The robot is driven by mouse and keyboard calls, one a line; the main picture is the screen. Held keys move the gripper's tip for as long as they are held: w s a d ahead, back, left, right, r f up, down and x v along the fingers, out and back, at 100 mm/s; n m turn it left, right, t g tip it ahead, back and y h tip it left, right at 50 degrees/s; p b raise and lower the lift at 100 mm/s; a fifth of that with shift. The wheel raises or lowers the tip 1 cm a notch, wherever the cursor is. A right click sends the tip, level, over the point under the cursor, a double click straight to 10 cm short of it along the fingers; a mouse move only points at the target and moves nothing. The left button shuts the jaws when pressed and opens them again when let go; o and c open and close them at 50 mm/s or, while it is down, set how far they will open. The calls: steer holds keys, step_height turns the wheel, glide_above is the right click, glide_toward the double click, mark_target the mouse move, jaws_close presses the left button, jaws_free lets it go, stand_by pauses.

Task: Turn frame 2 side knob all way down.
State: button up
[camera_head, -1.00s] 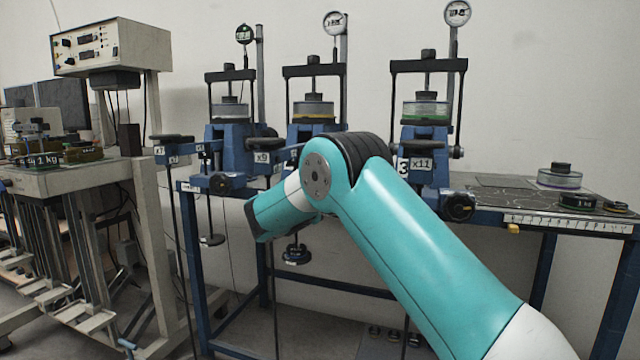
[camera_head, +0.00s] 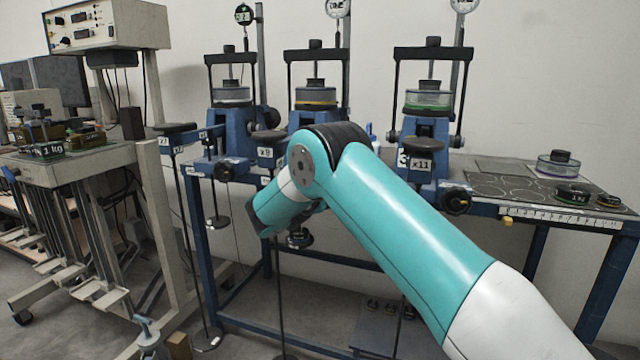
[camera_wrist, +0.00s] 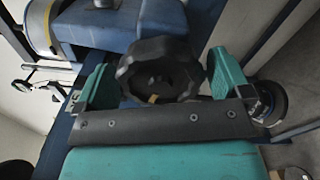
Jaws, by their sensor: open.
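Frame 2 is the middle blue loading frame (camera_head: 318,118) in the head view, with a ringed sample and a dial gauge on top. My arm covers its lower front, so its side knob is hidden there. In the wrist view a black lobed knob (camera_wrist: 158,68) sits on blue metal. My gripper (camera_wrist: 160,80) is open, with one teal finger on each side of this knob. Small gaps seem to show beside it; contact is unclear.
Frame 3 (camera_head: 425,150), with its own black knob (camera_head: 455,199), stands to the right. The left frame (camera_head: 232,130) is on the other side. Hanging weights (camera_head: 299,239) and thin rods are below the bench edge.

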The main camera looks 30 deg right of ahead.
steer(key=v, duration=0.6)
steer(key=shift+s, duration=0.1)
stand_by(0.9)
steer(key=s+a+m+g+y, duration=0.5)
steer(key=s+a+y, duration=0.7)
steer(key=s+a, duration=0.3)
steer(key=s+a+r+g+y, duration=0.1)
steer(key=s+a+g+y, duration=0.3)
steer(key=s, duration=1)
steer(key=s+a+r+g+y, duration=0.15)
steer(key=s+a, duration=0.45)
steer(key=s, duration=0.7)
step_height(320, 180, up, 19)
steer(key=p, duration=1.9)
steer(key=shift+d+n+y, duration=0.15)
steer(key=shift+n+y, duration=0.15)
steer(key=shift+y, duration=0.15)
steer(key=shift+r+g, duration=0.15)
steer(key=shift+g, duration=0.1)
